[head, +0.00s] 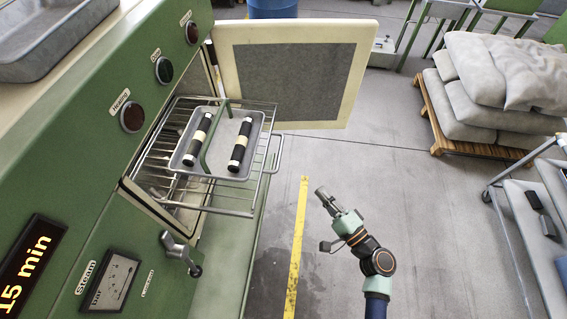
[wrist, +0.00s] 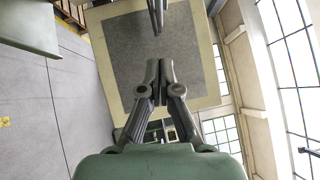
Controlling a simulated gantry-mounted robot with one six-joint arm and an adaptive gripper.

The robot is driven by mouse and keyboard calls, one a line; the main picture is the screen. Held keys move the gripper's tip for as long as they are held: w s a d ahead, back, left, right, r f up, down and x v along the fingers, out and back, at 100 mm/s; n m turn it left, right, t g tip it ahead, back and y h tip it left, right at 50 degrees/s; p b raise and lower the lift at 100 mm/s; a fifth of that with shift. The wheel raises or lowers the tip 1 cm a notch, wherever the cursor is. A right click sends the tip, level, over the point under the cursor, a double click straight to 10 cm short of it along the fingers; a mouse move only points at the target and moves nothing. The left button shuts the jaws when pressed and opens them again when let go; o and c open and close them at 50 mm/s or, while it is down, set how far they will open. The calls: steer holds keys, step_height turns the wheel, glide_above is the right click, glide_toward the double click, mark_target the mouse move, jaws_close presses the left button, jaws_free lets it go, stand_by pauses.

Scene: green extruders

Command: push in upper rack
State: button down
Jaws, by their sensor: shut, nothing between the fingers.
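The upper rack (head: 160,168) is a wire rack pulled out of the green oven's opening in the head view. A grey tray (head: 226,166) with two black cylinders with pale middle bands, one on the left (head: 198,140) and one on the right (head: 240,145), rests on it. The rack's front handle (head: 277,154) sticks out to the right. My gripper (head: 320,191) is shut and empty, right of the rack and apart from it, beyond the yellow floor line. In the wrist view my closed fingers (wrist: 160,66) point toward the open oven door (wrist: 100,60).
The oven door (head: 300,70) stands open behind the rack. A door latch (head: 180,252) juts out at the front of the opening. Sacks on a pallet (head: 490,95) and a cart (head: 530,220) stand at the right. The floor around my arm is clear.

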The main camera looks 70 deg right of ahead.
steer(key=w+a+p+x, duration=0.1)
steer(key=a+x, duration=0.1)
steer(key=x, duration=1.1)
steer(key=shift+w+a+r, duration=0.2)
steer(key=shift+a+r, duration=0.05)
steer(key=shift+r, duration=0.05)
